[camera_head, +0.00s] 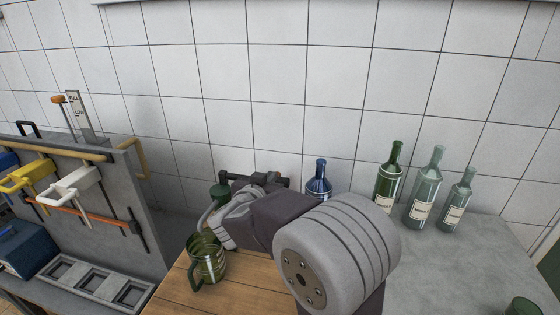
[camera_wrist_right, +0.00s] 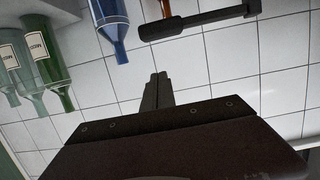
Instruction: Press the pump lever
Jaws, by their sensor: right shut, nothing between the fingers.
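The pump's black lever (camera_head: 267,180) shows in the head view as a dark bar near the wall, partly hidden by my right arm. In the wrist view, which is upside down, the lever (camera_wrist_right: 200,24) crosses the top, with an orange-brown rod (camera_wrist_right: 167,8) beside it. My right gripper (camera_wrist_right: 158,82) is shut and empty. Its fingertips appear above the lever, with tiles showing between them in the picture; the depth gap is unclear. A green part (camera_head: 219,191) stands left of the lever. My left gripper is not in view.
A green glass jug (camera_head: 208,262) stands on the wooden board (camera_head: 236,292) in front of the pump. A blue bottle (camera_head: 319,179) stands just right of the lever. A grey rack (camera_head: 120,180) is at left; the tiled wall is behind.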

